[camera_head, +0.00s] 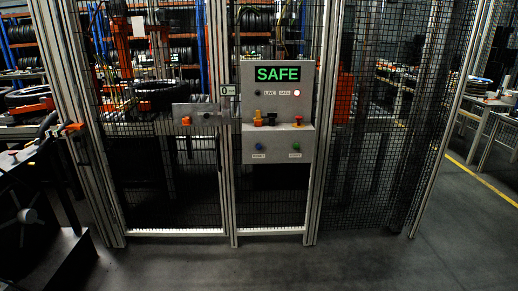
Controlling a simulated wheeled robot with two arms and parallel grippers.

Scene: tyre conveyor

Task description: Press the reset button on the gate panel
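The grey gate panel (278,112) is mounted on the mesh fence near the middle of the head view. Its display (278,74) reads SAFE in green. A lit lamp (297,93) is at the right below the display, and a dark one is at the left. Low on the panel are a blue button (262,146) and a green button (295,146). The small labels under them are too small to read surely, so I cannot tell which is reset. Neither of my grippers is in view.
An orange knob (258,118) and a red button (299,119) stick out of the panel's middle ledge. The gate latch plate (196,114) is left of the panel. Mesh fencing closes off tyre racks behind. The grey floor (270,268) before the gate is clear.

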